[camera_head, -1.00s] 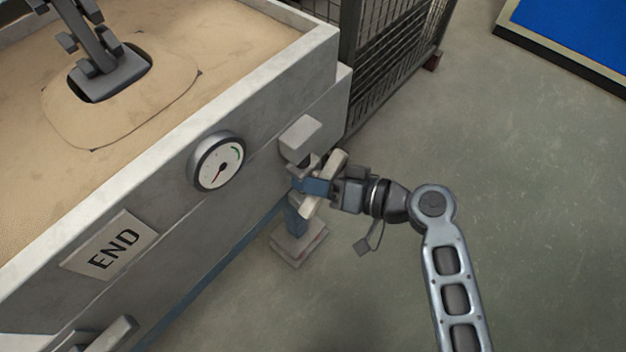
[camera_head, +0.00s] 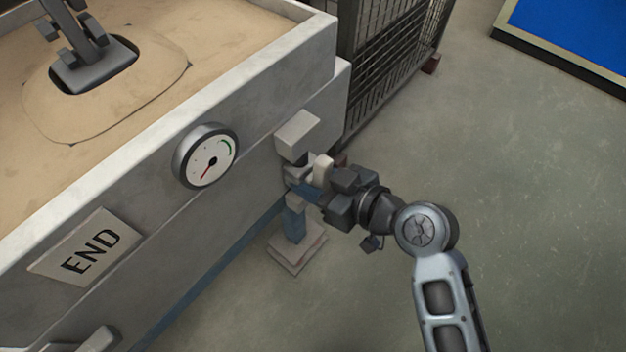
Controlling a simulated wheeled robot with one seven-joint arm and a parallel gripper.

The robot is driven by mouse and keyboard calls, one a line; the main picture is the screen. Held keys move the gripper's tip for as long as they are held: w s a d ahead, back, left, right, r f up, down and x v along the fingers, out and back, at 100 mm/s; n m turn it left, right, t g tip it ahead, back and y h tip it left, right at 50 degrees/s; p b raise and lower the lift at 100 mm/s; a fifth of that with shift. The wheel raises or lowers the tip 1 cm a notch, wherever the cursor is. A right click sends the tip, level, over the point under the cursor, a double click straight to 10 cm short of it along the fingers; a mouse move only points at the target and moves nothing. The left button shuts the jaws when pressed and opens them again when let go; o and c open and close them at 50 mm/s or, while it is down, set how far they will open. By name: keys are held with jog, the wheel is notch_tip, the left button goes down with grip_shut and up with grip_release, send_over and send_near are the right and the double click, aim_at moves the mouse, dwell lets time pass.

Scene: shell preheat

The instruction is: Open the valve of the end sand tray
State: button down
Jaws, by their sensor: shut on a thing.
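The end sand tray (camera_head: 160,160) is a grey box of sand with an END sign (camera_head: 86,248) on its side. A round gauge (camera_head: 207,156) on that side has its red needle pointing to the lower left, away from the green arc. The valve's light handle (camera_head: 321,171) is at the tray's right end, below a grey block (camera_head: 297,135). My gripper (camera_head: 318,180) reaches it from the right and is shut on it. The fingers and wrist hide much of the valve, so its exact angle is hard to tell.
A dark part (camera_head: 92,62) stands in the sand. A blue leg on a square foot (camera_head: 297,250) is under the tray's corner. A mesh cage (camera_head: 385,60) stands behind. A blue mat (camera_head: 580,35) lies at top right. The floor at right is clear.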

aim_at(327, 188)
jog(key=shift+d+f, duration=0.1)
dwell(0.4)
jog(key=c, duration=0.9)
grip_release()
jog(key=p+v, duration=0.1)
jog(key=v, duration=0.6)
jog(key=shift+s+p, duration=0.1)
jog(key=shift+p, duration=0.3)
jog(key=shift+s+d+r, duration=0.2)
jog(key=shift+r, duration=0.05)
